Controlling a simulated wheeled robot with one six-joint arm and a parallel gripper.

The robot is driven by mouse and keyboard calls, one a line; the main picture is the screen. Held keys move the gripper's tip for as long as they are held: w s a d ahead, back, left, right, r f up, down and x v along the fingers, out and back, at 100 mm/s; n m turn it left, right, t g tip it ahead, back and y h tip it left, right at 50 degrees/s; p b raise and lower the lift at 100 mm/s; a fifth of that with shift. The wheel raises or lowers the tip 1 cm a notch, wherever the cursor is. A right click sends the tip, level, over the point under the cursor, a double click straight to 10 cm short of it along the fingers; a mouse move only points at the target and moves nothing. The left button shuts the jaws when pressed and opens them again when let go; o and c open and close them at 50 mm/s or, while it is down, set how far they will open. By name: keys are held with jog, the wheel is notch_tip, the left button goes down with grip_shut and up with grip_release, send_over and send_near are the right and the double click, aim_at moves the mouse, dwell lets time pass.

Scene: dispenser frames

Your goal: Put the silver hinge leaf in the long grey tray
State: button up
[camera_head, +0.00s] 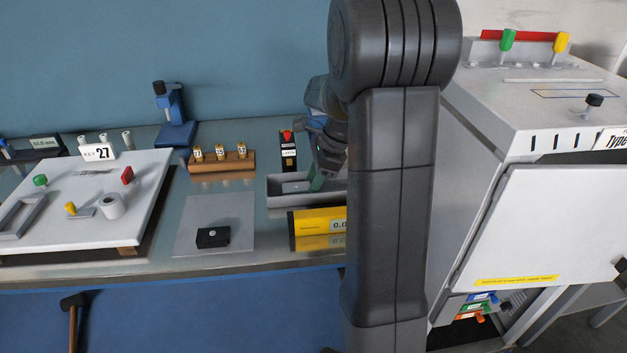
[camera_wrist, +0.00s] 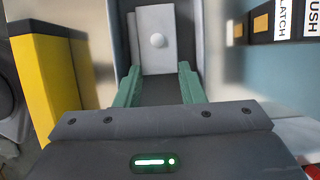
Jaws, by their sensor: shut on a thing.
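The long grey tray (camera_head: 290,199) lies on the bench, partly hidden behind my arm's column in the head view. Its walls also show on both sides of the fingers in the wrist view (camera_wrist: 200,45). My gripper (camera_head: 318,184) is lowered over the tray, its green fingertips at about the rim. In the wrist view, my gripper (camera_wrist: 159,78) is shut on the silver hinge leaf (camera_wrist: 152,62), a flat pale plate with a round knob. The leaf appears between the tray's walls; whether it touches the floor cannot be told. I cannot make the leaf out in the head view.
A yellow gauge block (camera_head: 309,223) stands in front of the tray and a black latch switch box (camera_head: 288,152) behind it. A wooden rack (camera_head: 222,166) with yellow-labelled pegs stands left. A grey mat (camera_head: 232,211) carries a black block. A white cabinet (camera_head: 540,220) is right.

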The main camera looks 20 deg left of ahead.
jog(key=o, duration=0.8)
jog(key=shift+f, duration=0.15)
jog(key=shift+o, duration=0.2)
jog(key=v, duration=1.2)
jog(key=shift+r+p, duration=0.25)
jog(key=shift+p, duration=0.2)
